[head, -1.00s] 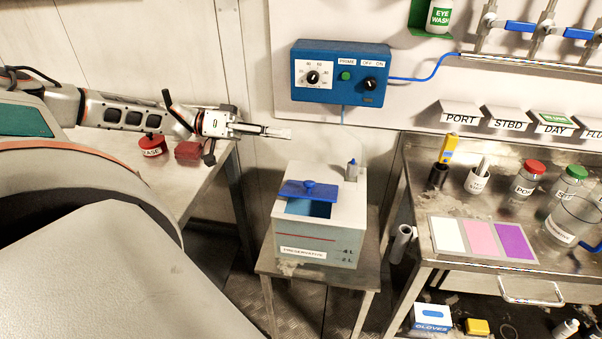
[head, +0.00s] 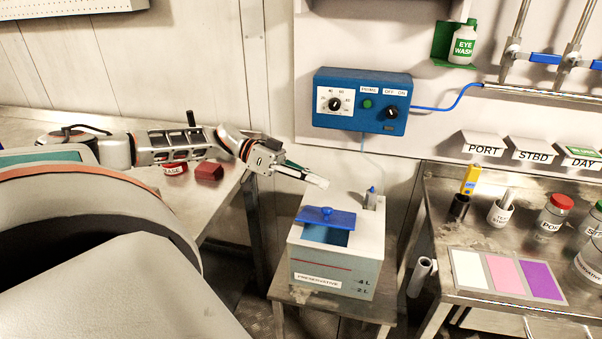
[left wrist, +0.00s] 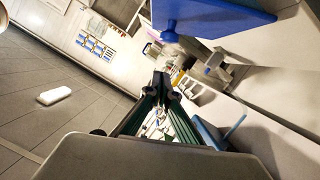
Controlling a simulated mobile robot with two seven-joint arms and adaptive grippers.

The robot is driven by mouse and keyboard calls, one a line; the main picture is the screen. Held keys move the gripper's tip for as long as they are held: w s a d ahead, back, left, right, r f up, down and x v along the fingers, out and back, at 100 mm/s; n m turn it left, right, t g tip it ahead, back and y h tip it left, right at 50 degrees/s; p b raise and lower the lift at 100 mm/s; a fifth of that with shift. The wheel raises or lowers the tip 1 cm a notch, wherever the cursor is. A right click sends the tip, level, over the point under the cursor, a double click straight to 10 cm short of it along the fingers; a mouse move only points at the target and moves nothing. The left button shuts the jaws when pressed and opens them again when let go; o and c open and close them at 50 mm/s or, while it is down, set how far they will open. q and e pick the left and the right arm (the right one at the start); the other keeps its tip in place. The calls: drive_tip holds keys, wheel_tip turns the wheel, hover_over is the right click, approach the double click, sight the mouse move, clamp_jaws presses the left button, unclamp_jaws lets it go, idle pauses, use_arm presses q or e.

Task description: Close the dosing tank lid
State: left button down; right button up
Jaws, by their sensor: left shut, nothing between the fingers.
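The dosing tank (head: 333,279), a pale box labelled PRESERVATIVE, stands on a small metal stand in the head view. Its blue lid (head: 327,216) with a round knob sits across the back of the top opening, and the blue-lined opening shows in front of it. My left gripper (head: 318,180) is shut and empty, just above and behind the lid, apart from it in the head view. In the left wrist view the gripper's fingers (left wrist: 162,82) are together, and a large blue plate, seemingly the lid (left wrist: 225,14), shows close at the top. My right gripper is not in view.
A grey fitting (head: 370,198) stands on the tank top's right rear. The blue dosing control box (head: 361,101) is on the wall behind. A bench with bottles and a colour card (head: 507,273) is at right. A red block (head: 209,171) lies on the left bench.

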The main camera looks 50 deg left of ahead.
sight(319, 215)
use_arm(q)
drive_tip(key=shift+s+d+f+p, duration=0.15)
drive_tip(key=shift+d+f, duration=0.1)
drive_tip(key=shift+f, duration=0.4)
drive_tip(key=shift+s+d+f+p, duration=0.1)
drive_tip(key=shift+s+d+f, duration=0.15)
drive_tip(key=shift+f, duration=0.4)
drive_tip(key=shift+s+d+f+p, duration=0.1)
drive_tip(key=shift+d+f, duration=0.15)
drive_tip(key=shift+f, duration=0.4)
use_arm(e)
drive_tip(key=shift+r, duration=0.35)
use_arm(q)
drive_tip(key=shift+f, duration=0.1)
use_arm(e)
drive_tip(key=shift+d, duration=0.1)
